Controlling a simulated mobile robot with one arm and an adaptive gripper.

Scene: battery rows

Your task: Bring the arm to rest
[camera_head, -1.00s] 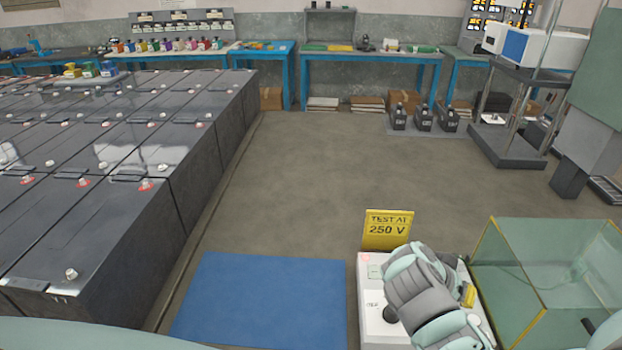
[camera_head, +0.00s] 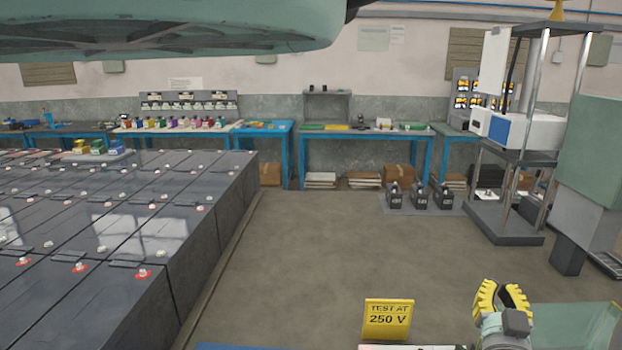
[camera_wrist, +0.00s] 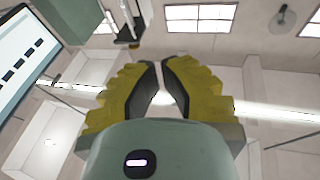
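My gripper (camera_head: 503,296) is at the lower right of the head view, its two yellow ribbed fingers pointing up. In the wrist view my gripper (camera_wrist: 160,80) shows both yellow fingers with dark inner pads. A narrow gap lies between them, with nothing held in it. Behind the fingers are ceiling and windows. The lower part of my arm is cut off by the bottom edge of the head view.
A yellow "TEST AT 250 V" sign (camera_head: 387,319) stands left of my gripper. A glass-sided box (camera_head: 575,322) is close on the right. Dark battery rows (camera_head: 120,230) fill the left. Open floor (camera_head: 310,250) lies between them and a rack (camera_head: 505,222).

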